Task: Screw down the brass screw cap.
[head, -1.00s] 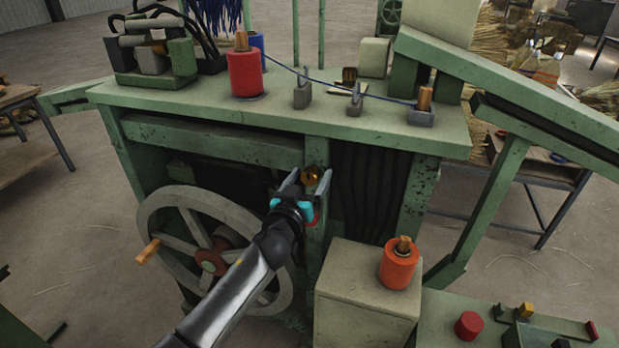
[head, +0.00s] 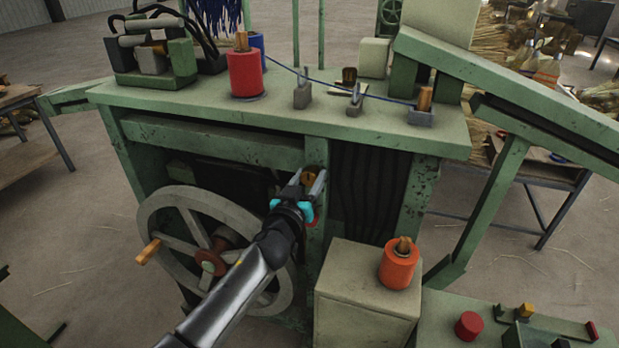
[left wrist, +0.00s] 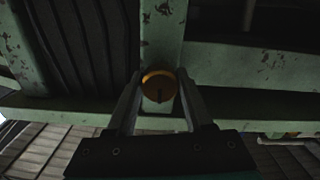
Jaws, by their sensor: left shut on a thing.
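The brass screw cap (head: 309,178) sits on the front of the green machine's upright post, below the tabletop. In the left wrist view the round cap (left wrist: 159,86) shows a dark slot and lies between the fingertips. My left gripper (head: 314,184) has its two fingers on either side of the cap and is shut on it. It also shows in the left wrist view (left wrist: 160,95), with a finger at each side of the cap. The fingers partly hide the cap in the head view. My right gripper is not in view.
A spoked handwheel (head: 160,215) with a wooden handle stands left of my left arm. A pale box (head: 365,310) carrying an orange spool (head: 398,266) stands to the right. The green tabletop (head: 200,105) overhangs above, with a red spool (head: 245,75) on it.

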